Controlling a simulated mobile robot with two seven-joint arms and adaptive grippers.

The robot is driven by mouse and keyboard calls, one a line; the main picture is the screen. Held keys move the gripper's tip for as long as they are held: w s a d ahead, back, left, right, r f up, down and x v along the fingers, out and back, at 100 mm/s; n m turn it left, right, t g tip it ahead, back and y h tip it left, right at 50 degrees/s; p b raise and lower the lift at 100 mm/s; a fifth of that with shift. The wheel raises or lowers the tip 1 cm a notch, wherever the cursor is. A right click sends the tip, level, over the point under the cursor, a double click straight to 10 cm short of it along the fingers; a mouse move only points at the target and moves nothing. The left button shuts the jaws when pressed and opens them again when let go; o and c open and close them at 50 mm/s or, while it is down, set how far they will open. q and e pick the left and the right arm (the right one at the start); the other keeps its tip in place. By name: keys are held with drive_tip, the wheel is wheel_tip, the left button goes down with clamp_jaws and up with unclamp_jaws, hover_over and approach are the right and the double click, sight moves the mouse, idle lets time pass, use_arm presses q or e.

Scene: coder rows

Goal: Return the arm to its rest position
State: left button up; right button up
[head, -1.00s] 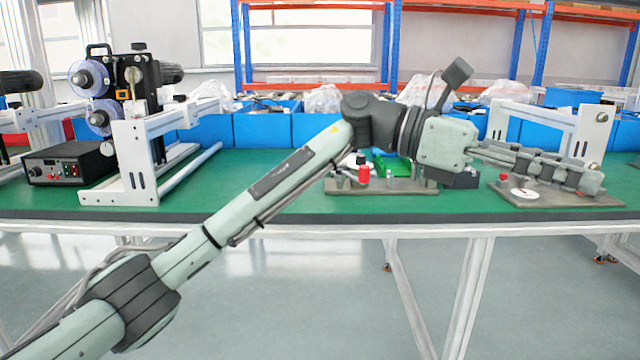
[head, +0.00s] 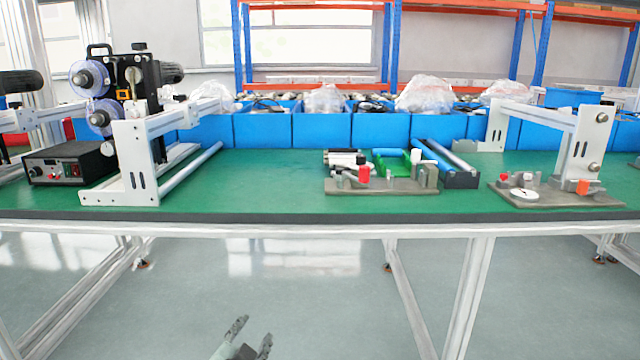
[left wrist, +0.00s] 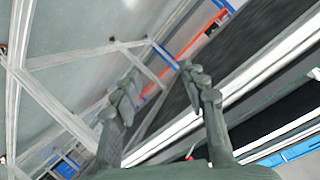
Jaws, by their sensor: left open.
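My left gripper (head: 252,338) shows at the bottom edge of the head view, below and in front of the green-topped table (head: 270,185). Its two fingers are spread and nothing is between them. The rest of the left arm is out of the head view. In the left wrist view the two fingers (left wrist: 160,95) stand apart and empty, with the floor and table frame beyond. My right gripper is not in view.
On the table stand a coder machine (head: 130,85), a black control box (head: 68,163), a grey fixture (head: 385,187) and another fixture (head: 555,192) at right. Blue bins (head: 262,130) line the back. The floor (head: 290,290) before the table looks clear.

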use_arm(q)
drive_tip(key=s+a+f+n+g, duration=0.2)
drive_tip(key=s+a+f+g, duration=0.1)
drive_tip(key=s+f, duration=0.4)
drive_tip(key=s+a+f+n+g+y, duration=0.1)
drive_tip(key=s+a+f+g, duration=0.3)
drive_tip(key=s, duration=0.9)
drive_tip(key=s+a+f+n+g+y, duration=0.1)
drive_tip(key=s+a+f+n+g, duration=0.2)
drive_tip(key=s+a+f, duration=0.3)
drive_tip(key=s+f+g, duration=0.1)
drive_tip(key=s+f, duration=0.3)
drive_tip(key=s, duration=0.1)
drive_tip(key=shift+n, duration=0.4)
